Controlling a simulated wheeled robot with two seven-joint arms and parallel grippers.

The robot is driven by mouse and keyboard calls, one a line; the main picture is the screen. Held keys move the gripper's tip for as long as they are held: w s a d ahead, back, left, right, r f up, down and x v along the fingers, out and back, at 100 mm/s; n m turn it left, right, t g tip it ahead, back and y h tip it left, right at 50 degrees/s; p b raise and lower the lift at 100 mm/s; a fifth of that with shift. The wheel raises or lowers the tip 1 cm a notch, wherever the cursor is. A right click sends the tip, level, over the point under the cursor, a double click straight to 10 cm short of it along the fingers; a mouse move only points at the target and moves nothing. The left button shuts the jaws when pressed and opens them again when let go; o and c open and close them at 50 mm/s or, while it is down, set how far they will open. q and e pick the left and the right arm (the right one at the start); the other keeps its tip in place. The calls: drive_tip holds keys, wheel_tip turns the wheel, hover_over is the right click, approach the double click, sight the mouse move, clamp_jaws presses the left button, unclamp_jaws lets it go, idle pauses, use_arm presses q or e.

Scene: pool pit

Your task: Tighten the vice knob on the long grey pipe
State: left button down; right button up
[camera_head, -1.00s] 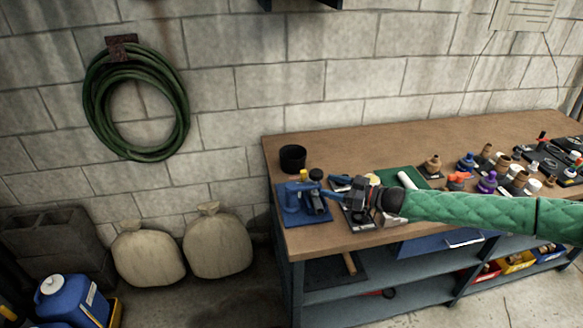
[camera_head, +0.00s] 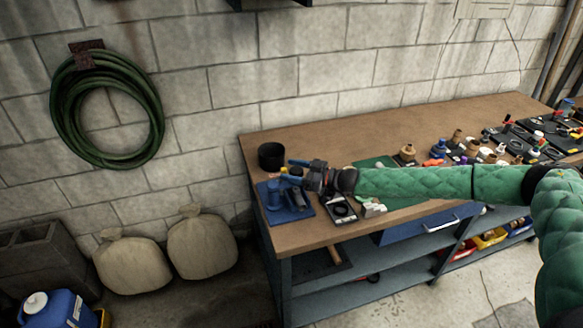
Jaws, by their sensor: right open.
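The blue vice (camera_head: 273,197) stands on a blue mat (camera_head: 303,216) at the left end of the workbench. A short dark grey cylinder shows at its right side (camera_head: 296,198); I cannot tell whether this is the long grey pipe. A small yellow part (camera_head: 296,171) shows above the vice, partly behind my fingers; I cannot tell whether it is the knob. My left gripper is out of view.
A black tray with rings (camera_head: 341,211) and white pieces (camera_head: 373,207) lie right of the vice. Several fittings (camera_head: 408,153) stand further right. The back of the bench (camera_head: 350,137) is clear.

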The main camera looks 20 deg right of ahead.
drive_tip(key=shift+w+a, duration=0.15)
drive_tip(key=shift+a, duration=0.15)
drive_tip(key=c, duration=1)
drive_tip(key=shift+o, duration=0.2)
drive_tip(key=shift+f, duration=0.1)
